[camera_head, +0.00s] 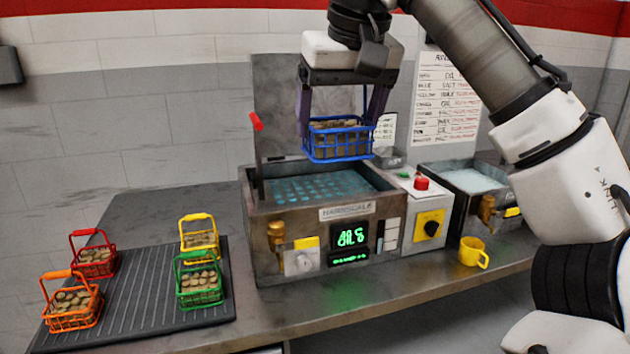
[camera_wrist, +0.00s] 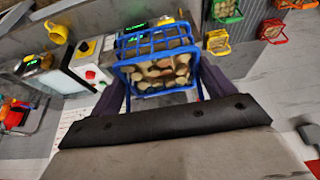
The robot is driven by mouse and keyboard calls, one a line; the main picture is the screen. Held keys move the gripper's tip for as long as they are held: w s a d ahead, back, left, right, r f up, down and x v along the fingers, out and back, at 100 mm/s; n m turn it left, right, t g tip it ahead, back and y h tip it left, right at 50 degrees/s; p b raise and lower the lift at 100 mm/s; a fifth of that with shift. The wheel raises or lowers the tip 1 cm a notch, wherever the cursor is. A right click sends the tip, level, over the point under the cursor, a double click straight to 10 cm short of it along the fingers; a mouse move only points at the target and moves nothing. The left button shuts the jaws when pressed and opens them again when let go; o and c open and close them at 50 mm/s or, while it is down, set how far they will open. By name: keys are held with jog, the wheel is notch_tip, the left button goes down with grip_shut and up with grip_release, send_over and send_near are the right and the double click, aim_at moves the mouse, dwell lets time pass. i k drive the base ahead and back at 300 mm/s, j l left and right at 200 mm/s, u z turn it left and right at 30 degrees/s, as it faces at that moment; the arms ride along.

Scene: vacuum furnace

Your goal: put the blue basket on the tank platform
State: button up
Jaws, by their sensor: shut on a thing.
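The blue basket (camera_head: 338,141) holds several brownish round pieces and hangs upright in my gripper (camera_head: 340,112), which is shut on it. It is in the air above the open tank (camera_head: 312,215), whose perforated platform (camera_head: 318,188) shows under bluish liquid. The basket does not touch the platform or the tank rim. In the wrist view the blue basket (camera_wrist: 158,62) sits between the fingers of my gripper (camera_wrist: 160,88). The basket's handle is mostly hidden by the gripper.
Red (camera_head: 93,257), orange (camera_head: 72,304), yellow (camera_head: 200,238) and green (camera_head: 199,281) baskets stand on a dark ribbed mat (camera_head: 150,300) at left. A raised red-tipped lever (camera_head: 257,124) stands at the tank's left. A second tank (camera_head: 470,180) and yellow mug (camera_head: 474,252) are at right.

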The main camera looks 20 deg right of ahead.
aim_at(297, 194)
jog(key=i, duration=0.95)
